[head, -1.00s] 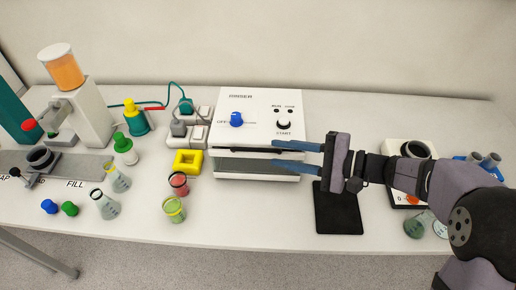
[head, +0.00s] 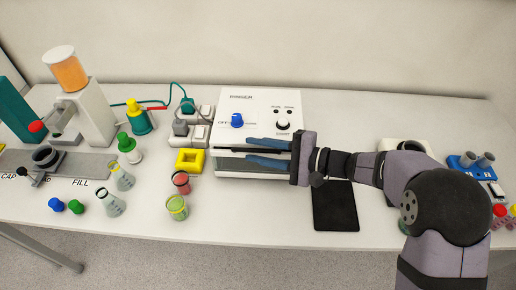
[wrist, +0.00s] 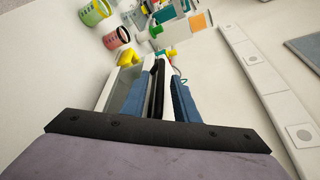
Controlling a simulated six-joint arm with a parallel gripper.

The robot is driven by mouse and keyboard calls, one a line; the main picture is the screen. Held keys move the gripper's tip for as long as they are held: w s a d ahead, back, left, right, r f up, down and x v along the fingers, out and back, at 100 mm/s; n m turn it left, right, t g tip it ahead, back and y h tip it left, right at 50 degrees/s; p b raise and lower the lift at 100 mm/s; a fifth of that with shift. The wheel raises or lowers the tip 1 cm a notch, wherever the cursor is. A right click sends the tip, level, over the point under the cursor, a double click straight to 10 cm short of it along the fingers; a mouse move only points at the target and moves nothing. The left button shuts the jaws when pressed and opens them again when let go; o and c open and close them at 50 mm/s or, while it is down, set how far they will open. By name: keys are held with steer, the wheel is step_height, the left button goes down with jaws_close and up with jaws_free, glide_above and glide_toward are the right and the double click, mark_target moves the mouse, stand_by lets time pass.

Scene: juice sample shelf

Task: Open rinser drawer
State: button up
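A dark bar-like handle (head: 232,150) runs along the front; in the wrist view the dark handle (wrist: 158,88) lies between my blue fingers. My gripper (head: 256,152) reaches in from the right, one finger above the handle and one below. The wrist view shows my gripper (wrist: 158,92) open, with gaps visible beside the handle. Part of the drawer front is hidden by the fingers.
A black mat (head: 335,206) lies right of the rinser. A yellow block (head: 191,160), a red cup (head: 181,182) and a green-yellow cup (head: 177,208) stand to the left. The table in front of the drawer is clear.

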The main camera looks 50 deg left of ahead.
jaws_close()
steer(key=shift+s, duration=0.1)
steer(key=s+d+b, duration=0.7)
steer(key=s+d, duration=0.4)
steer(key=shift+o, duration=0.7)
jaws_free()
